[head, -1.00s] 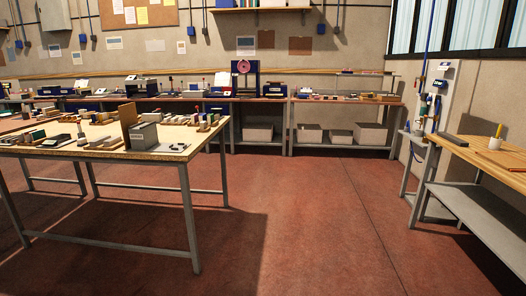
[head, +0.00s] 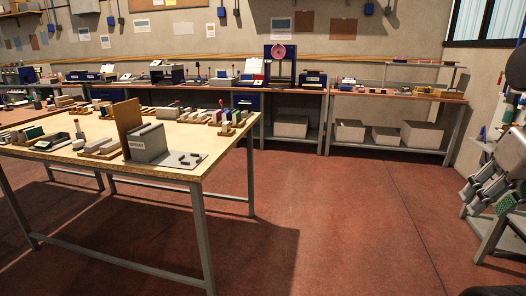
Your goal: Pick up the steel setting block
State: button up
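I cannot pick out the steel setting block for certain; several small grey and metal-coloured blocks lie on the near wooden-topped table (head: 95,171). The largest grey piece there is a labelled box (head: 147,143), standing upright near the table's front right corner with a brown board (head: 128,114) behind it. My gripper (head: 474,205) shows at the right edge in the head view, grey with green parts, partly cut off by the frame. It is well away from the near table. Whether its fingers are apart is unclear.
A flat grey plate (head: 188,160) with small dark pieces lies beside the labelled box. Wooden trays of blocks (head: 229,122) line the table's far edge. A long bench (head: 345,92) runs along the back wall, with grey bins (head: 291,126) below.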

aim_at(226, 126)
jog(key=i+u, duration=0.2)
jog(key=i, duration=0.25)
jog(key=i+l+u, duration=0.15)
jog(key=i, duration=0.3)
jog(key=i+l+u, duration=0.2)
jog(key=i, duration=0.25)
jog(key=i+l+u, duration=0.3)
jog(key=i+u, duration=0.2)
jog(key=i+l+u, duration=0.35)
jog(key=u, duration=0.15)
jog(key=i+l+u, duration=0.25)
jog(key=l+u, duration=0.25)
jog(key=l, duration=0.15)
